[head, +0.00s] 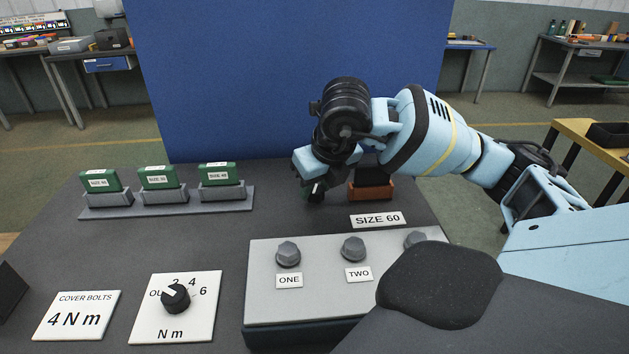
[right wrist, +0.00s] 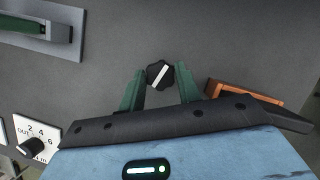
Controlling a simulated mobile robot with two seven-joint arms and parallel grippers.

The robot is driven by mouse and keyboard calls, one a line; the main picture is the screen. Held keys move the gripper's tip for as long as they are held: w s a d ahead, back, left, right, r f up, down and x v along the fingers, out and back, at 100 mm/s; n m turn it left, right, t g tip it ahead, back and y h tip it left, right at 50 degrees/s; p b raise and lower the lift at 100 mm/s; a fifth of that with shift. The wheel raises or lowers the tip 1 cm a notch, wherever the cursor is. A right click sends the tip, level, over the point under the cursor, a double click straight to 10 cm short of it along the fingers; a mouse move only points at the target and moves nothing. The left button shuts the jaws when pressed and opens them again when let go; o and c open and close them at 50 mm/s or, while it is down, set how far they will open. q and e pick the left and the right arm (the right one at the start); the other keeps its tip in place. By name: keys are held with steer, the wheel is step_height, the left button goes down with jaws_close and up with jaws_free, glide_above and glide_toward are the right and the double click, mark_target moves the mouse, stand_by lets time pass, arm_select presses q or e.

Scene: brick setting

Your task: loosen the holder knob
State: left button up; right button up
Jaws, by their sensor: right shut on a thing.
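The holder knob (right wrist: 160,74) is black with a white pointer line, and shows in the right wrist view between the two green fingers of my right gripper (right wrist: 160,82). The fingers are closed in on either side of it. In the head view my right gripper (head: 313,191) is low over the dark bench, left of the orange-brown holder (head: 372,188), and the knob is mostly hidden there. The holder also shows in the right wrist view (right wrist: 245,93), right of the fingers. A SIZE 60 label (head: 379,219) lies in front of the holder. My left gripper is not in view.
Several green blocks sit in a grey rack (head: 167,203) at left. A cover with bolts (head: 320,254) labelled ONE and TWO is in front. A numbered Nm dial (head: 175,297) and a 4 N m card (head: 77,315) lie front left. A blue panel (head: 280,70) stands behind.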

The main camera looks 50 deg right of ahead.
steer(key=n+y+b, duration=0.1)
steer(key=n, duration=0.1)
steer(key=shift+d+f+n, duration=0.1)
steer(key=shift+d+n, duration=0.05)
steer(key=shift+n, duration=0.25)
steer(key=n+y, duration=0.1)
steer(key=n, duration=0.1)
steer(key=shift+n+b, duration=0.3)
steer(key=n+y, duration=0.1)
steer(key=n, duration=0.2)
steer(key=shift+d+n, duration=0.1)
steer(key=shift+n, duration=0.2)
steer(key=n+g+y, duration=0.1)
steer(key=n, duration=0.2)
steer(key=n+g+y, duration=0.1)
steer(key=n, duration=0.2)
steer(key=shift+w+d+r, duration=0.1)
steer(key=shift+w+r, duration=0.1)
steer(key=n+g, duration=0.1)
steer(key=n, duration=0.3)
steer(key=shift+w+n+g+y, duration=0.1)
steer(key=shift+n+g+y, duration=0.2)
steer(key=shift+n+g, duration=0.1)
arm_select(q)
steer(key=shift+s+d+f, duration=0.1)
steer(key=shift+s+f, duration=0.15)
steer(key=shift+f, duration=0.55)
arm_select(e)
steer(key=shift+n, duration=0.5)
steer(key=shift+g, duration=0.3)
